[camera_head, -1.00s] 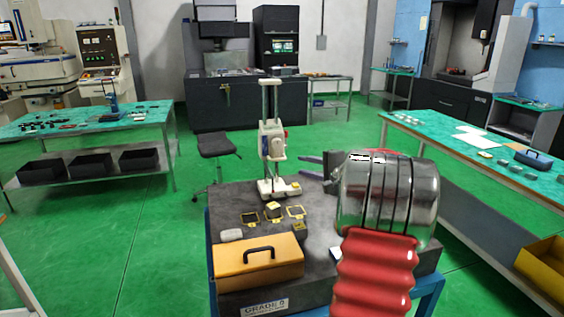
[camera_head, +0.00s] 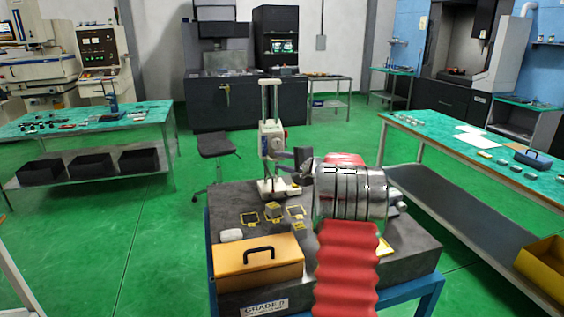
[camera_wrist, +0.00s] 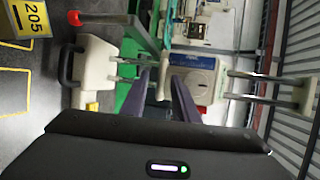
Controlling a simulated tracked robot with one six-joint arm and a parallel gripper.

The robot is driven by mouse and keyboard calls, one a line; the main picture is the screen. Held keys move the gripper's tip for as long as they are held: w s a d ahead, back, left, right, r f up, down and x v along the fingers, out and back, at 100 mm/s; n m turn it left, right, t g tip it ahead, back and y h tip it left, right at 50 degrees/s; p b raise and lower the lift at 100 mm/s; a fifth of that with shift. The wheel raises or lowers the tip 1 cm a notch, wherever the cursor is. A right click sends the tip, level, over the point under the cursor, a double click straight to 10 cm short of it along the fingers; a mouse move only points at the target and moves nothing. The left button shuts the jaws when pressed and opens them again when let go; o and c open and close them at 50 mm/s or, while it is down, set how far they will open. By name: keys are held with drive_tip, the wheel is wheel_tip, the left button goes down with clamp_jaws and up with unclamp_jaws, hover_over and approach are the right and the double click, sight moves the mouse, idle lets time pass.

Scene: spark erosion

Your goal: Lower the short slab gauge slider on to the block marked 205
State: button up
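The gauge (camera_head: 264,110) stands upright on the dark slab, with twin columns, a pale base and a pale slider (camera_head: 271,139) partway up. In the wrist view the gauge lies sideways and its slider (camera_wrist: 205,72) has a blue-marked face. The block marked 205 (camera_head: 273,210) sits on the slab in front of the gauge base; its yellow label shows in the wrist view (camera_wrist: 32,20). My gripper (camera_head: 288,155) is beside the slider, to its right. In the wrist view its two fingers (camera_wrist: 160,82) are apart, pointing at the slider; I see no grip on it.
An orange case (camera_head: 258,262) with a black handle and a small white item (camera_head: 231,235) occupy the slab's front left. A bench (camera_head: 440,135) stands to the right; a stool (camera_head: 216,146) is behind left.

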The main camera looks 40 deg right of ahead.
drive_tip(key=shift+c, duration=0.7)
clamp_jaws()
wheel_tip(320, 180, down, 6)
drive_tip(key=shift+o, duration=0.3)
unclamp_jaws()
drive_tip(key=shift+o, duration=0.4)
drive_tip(key=shift+r, duration=0.15)
